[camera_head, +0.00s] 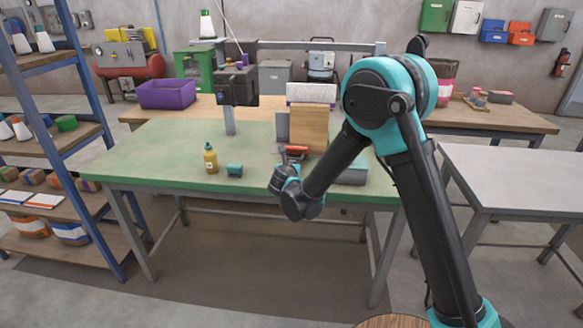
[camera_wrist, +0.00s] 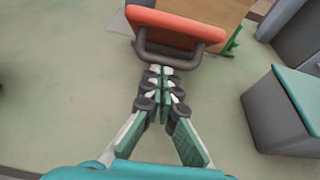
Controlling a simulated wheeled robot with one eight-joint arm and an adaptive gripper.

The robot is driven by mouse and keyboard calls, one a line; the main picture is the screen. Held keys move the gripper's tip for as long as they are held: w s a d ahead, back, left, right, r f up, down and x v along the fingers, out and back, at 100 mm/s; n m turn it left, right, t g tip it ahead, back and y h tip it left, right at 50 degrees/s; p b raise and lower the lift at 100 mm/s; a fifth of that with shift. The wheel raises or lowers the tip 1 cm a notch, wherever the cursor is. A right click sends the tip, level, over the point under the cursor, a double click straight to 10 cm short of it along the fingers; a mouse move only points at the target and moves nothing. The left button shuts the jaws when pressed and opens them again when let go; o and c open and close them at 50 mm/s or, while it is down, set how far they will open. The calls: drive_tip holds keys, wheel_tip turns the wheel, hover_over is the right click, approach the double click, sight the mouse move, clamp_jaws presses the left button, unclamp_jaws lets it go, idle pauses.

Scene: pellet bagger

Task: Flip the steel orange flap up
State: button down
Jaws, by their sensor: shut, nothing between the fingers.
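The orange flap (camera_wrist: 175,26) shows at the top of the wrist view, in front of a wooden panel (camera_wrist: 215,10). A dark grey bar handle (camera_wrist: 190,62) sticks out from its near edge. My gripper (camera_wrist: 160,72) is shut and empty, with its fingertips at the handle; whether they touch it I cannot tell. In the head view the flap (camera_head: 296,148) is a small orange strip at the foot of the wooden body, just beyond my gripper (camera_head: 287,170). My wrist partly hides the fingers there.
The flap's machine stands on a green table (camera_head: 150,150). In the wrist view a grey box with a teal top (camera_wrist: 285,110) lies right of my fingers. The table's left part is clear.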

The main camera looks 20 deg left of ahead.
sight(293, 148)
drive_tip(key=shift+w+r+g, duration=0.2)
drive_tip(key=shift+r+g, duration=0.3)
drive_tip(key=shift+r, duration=0.1)
drive_tip(key=w+r+g, duration=0.1)
drive_tip(key=r, duration=0.1)
drive_tip(key=w+r+g, duration=0.1)
drive_tip(key=r, duration=0.1)
drive_tip(key=w+a+r+g+h, duration=0.1)
drive_tip(key=r, duration=0.1)
drive_tip(key=shift+w+g, duration=0.35)
drive_tip(key=shift+g, duration=0.05)
drive_tip(key=shift+w+a+r, duration=0.15)
drive_tip(key=shift+w+r, duration=0.3)
drive_tip(key=shift+w, duration=0.25)
drive_tip(key=shift+w+a+r, duration=0.15)
drive_tip(key=shift+w+r, duration=0.3)
drive_tip(key=shift+w, duration=0.25)
drive_tip(key=shift+r, duration=0.1)
drive_tip(key=s+d+r, duration=0.1)
drive_tip(key=s+r, duration=0.3)
drive_tip(key=r, duration=0.4)
drive_tip(key=shift+r, duration=0.4)
drive_tip(key=shift+s, duration=0.1)
